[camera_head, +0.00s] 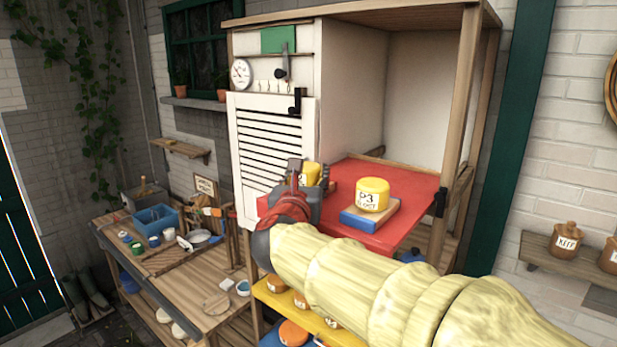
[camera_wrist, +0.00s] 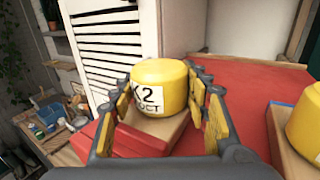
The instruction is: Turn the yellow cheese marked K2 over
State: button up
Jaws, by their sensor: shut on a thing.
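The yellow cheese marked K2 (camera_wrist: 160,87) is upright between the fingers of my gripper (camera_wrist: 163,100) in the wrist view, its white label facing the camera. My gripper is shut on it, with the yellow finger pads at its left and right sides. The cheese is on or just above a small wooden board with a red front (camera_wrist: 150,138); I cannot tell if it touches.
A second yellow cheese marked P3 (camera_head: 372,195) stands on a blue-fronted board (camera_head: 371,214) to the right on the red shelf (camera_head: 415,190). A white louvred door (camera_head: 270,150) is close on the left. A wooden post (camera_head: 465,100) stands at the right.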

aim_at(307, 166)
jog(key=shift+r, duration=0.1)
jog(key=shift+r+p, duration=0.65)
jog(key=shift+r, duration=0.55)
jog(key=shift+r, duration=0.1)
jog(key=shift+r+p, duration=0.45)
jog(key=shift+r, duration=0.95)
